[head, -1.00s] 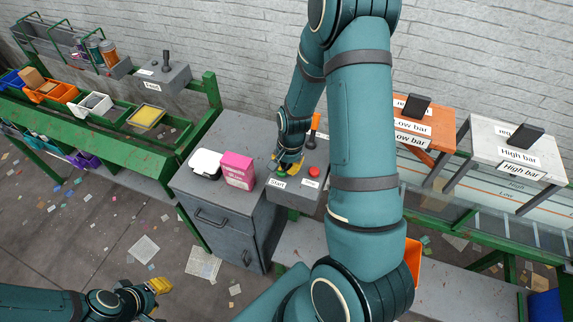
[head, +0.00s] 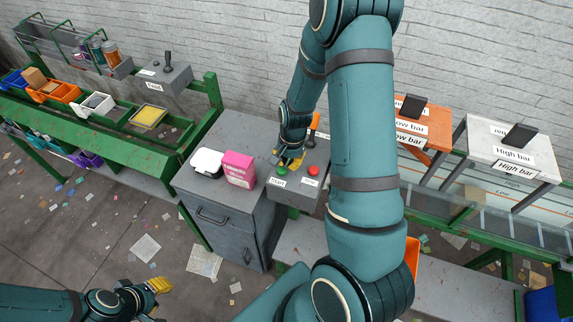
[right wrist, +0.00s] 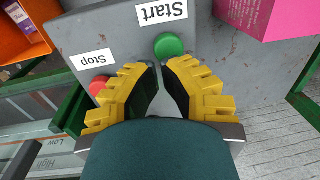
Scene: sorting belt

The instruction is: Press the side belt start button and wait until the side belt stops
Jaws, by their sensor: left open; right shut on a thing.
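The green start button (head: 282,171) sits on the grey control box (head: 293,196), above its "Start" label. The red stop button (head: 311,170) is to its right. In the right wrist view the start button (right wrist: 169,46) is just beyond my fingertips, uncovered, with a small gap in the picture. The stop button (right wrist: 98,86) is partly hidden by a finger. My right gripper (head: 290,160) is above and behind the start button, fingers drawn together; I see nothing held between them (right wrist: 162,66). My left gripper (head: 160,285) is open and empty at the lower left.
A grey cabinet (head: 209,201) left of the control box carries a pink box (head: 238,168) and a white container (head: 207,162). A green-framed belt (head: 60,122) with several bins stands at the left. An orange stand (head: 421,141) and a white stand (head: 480,133) are at the right.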

